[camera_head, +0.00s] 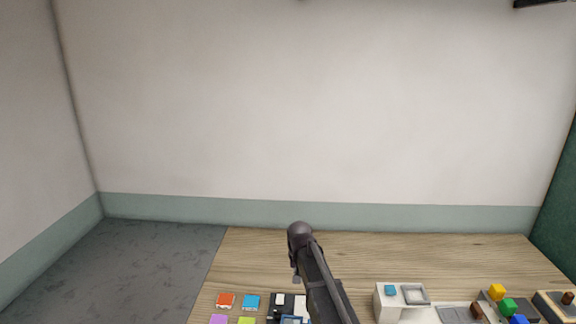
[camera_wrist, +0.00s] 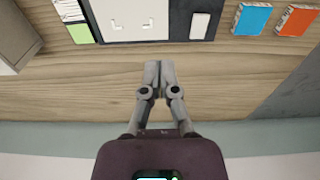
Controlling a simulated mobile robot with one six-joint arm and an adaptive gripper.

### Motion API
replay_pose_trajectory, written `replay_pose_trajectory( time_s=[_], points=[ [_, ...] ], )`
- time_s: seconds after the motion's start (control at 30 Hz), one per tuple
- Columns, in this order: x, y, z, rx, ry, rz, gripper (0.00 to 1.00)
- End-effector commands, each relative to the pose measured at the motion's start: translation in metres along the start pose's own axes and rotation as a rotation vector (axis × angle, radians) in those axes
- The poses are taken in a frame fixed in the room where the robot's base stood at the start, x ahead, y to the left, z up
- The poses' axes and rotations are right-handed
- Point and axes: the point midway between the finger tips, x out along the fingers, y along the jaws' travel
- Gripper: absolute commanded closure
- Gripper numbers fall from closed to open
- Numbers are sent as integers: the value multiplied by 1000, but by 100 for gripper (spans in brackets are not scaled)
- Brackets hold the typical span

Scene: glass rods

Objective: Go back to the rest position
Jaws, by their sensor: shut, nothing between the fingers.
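My gripper (camera_wrist: 159,74) shows in the wrist view with its two grey fingertips together and nothing between them. It is over bare wood of the table (camera_wrist: 60,100), apart from the things lying there. In the head view my dark arm reaches over the wooden table (camera_head: 400,258), and the fingers cannot be made out there.
Orange (camera_head: 226,300) and blue (camera_head: 251,302) flat pieces lie near a black-and-white item (camera_head: 280,299). A white stand (camera_head: 388,306) is right of my arm. The table's back strip is clear before the wall.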

Motion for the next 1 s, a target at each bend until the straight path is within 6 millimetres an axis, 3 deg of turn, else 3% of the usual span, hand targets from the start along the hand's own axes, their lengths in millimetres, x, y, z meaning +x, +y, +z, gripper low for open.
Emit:
replay_pose_trajectory(
  time_s=[0.03, 0.2, 0.4, 0.5, 0.67, 1.0],
  points=[
    [1, 21, 28, 0, -7, 1, 100],
    [2, 77, 96, -16, -34, 1, 100],
    [2, 125, 167, -36, -62, -3, 100],
    [2, 139, 190, -43, -71, -5, 100],
    [2, 148, 207, -50, -79, -8, 100],
    [2, 149, 207, -52, -80, -8, 100]
  ],
)
